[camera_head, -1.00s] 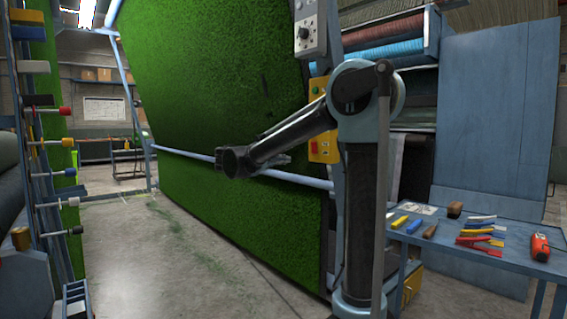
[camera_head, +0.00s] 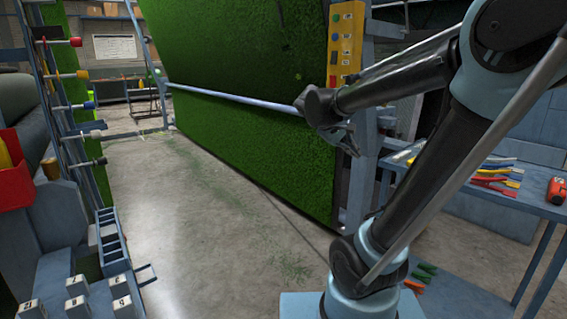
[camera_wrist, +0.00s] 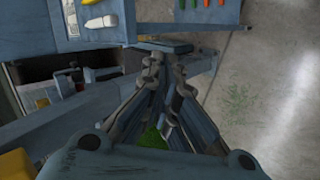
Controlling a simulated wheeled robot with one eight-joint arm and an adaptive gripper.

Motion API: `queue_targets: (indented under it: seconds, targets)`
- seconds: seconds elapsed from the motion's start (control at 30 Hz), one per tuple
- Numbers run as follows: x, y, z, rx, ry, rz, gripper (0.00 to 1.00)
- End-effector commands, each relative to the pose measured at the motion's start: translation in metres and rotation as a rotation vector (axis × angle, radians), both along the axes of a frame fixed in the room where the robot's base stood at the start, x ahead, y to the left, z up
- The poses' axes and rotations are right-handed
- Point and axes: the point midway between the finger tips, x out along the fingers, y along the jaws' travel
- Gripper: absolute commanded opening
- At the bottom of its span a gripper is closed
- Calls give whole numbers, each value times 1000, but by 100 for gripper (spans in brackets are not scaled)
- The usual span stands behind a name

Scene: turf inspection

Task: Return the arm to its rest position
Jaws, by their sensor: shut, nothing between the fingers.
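My dark grey arm rises from its light blue base joint at the lower right of the head view and leans to the upper right. From its elbow the forearm reaches back left. My gripper (camera_head: 350,143) is at its end, in front of the right edge of the green turf panel (camera_head: 250,130), its fingers pointing down and right. In the wrist view the fingers of my gripper (camera_wrist: 165,50) converge, shut and empty. A small patch of green shows between the finger links.
A blue table (camera_head: 530,192) with several tools stands at the right, partly behind my arm. A rail (camera_head: 235,97) crosses the turf. A yellow control box (camera_head: 345,45) is on the frame near my forearm. Numbered blocks (camera_head: 77,285) and a blue tray (camera_head: 112,240) are lower left. The concrete floor between is clear.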

Motion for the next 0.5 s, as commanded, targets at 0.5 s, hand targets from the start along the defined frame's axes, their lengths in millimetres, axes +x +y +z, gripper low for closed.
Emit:
queue_targets:
  seconds: [0.5]
  targets:
    - [-151,7,-137,530,61,-189,0]
